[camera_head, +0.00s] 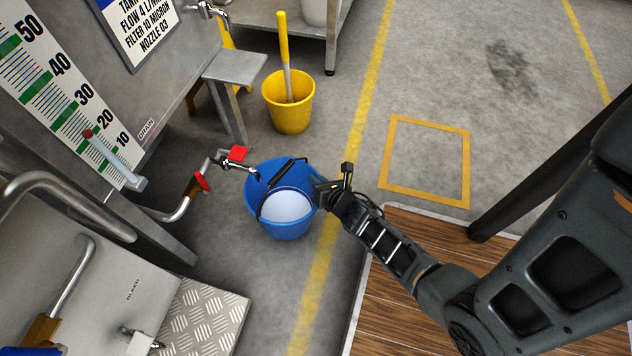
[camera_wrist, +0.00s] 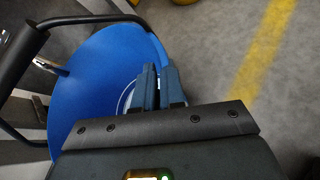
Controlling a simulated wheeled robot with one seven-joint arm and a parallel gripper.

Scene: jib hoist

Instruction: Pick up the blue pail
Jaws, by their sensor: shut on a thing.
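The blue pail (camera_head: 288,229) stands at the middle of the head view, below a tap, with a pale round surface inside it. Its black bail handle (camera_head: 281,180) lies across the mouth on the left side, and shows at the upper left in the wrist view (camera_wrist: 37,42). My gripper (camera_head: 322,190) is at the pail's right rim. In the wrist view my fingers (camera_wrist: 157,72) are close together at the edge of the pail (camera_wrist: 95,75), shut on its rim. The fingertips' exact contact is partly hidden.
A tap with a red handle (camera_head: 238,153) reaches over the pail's left side. A yellow bucket (camera_head: 289,114) with a pole stands behind. A metal tank and pipes fill the left. A yellow square (camera_head: 466,165) marks clear floor at right, near a dark post (camera_head: 535,180).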

